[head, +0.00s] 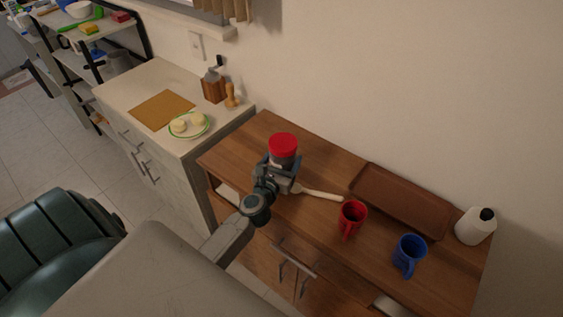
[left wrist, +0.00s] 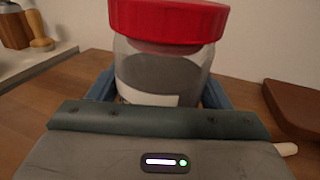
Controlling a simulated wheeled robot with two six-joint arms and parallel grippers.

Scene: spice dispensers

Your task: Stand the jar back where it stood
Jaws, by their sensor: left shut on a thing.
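The jar (head: 284,151) has a red lid and a clear body with dark contents. It is upright over the left part of the brown wooden cabinet top (head: 262,125). My left gripper (head: 281,171) is shut on the jar, with a finger on each side of its body. In the left wrist view the jar (left wrist: 160,72) fills the middle, between the blue-grey fingers, with a pale label low on its front. Its base is hidden behind the gripper, so I cannot tell whether it touches the wood. My right gripper is not in view.
A white-handled utensil (head: 320,194) lies right of the gripper. A red mug (head: 352,218), a blue mug (head: 409,254), a brown tray (head: 402,199) and a white bottle (head: 475,226) stand further right. The pale counter at left holds a grinder (head: 213,87) and a plate (head: 187,133).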

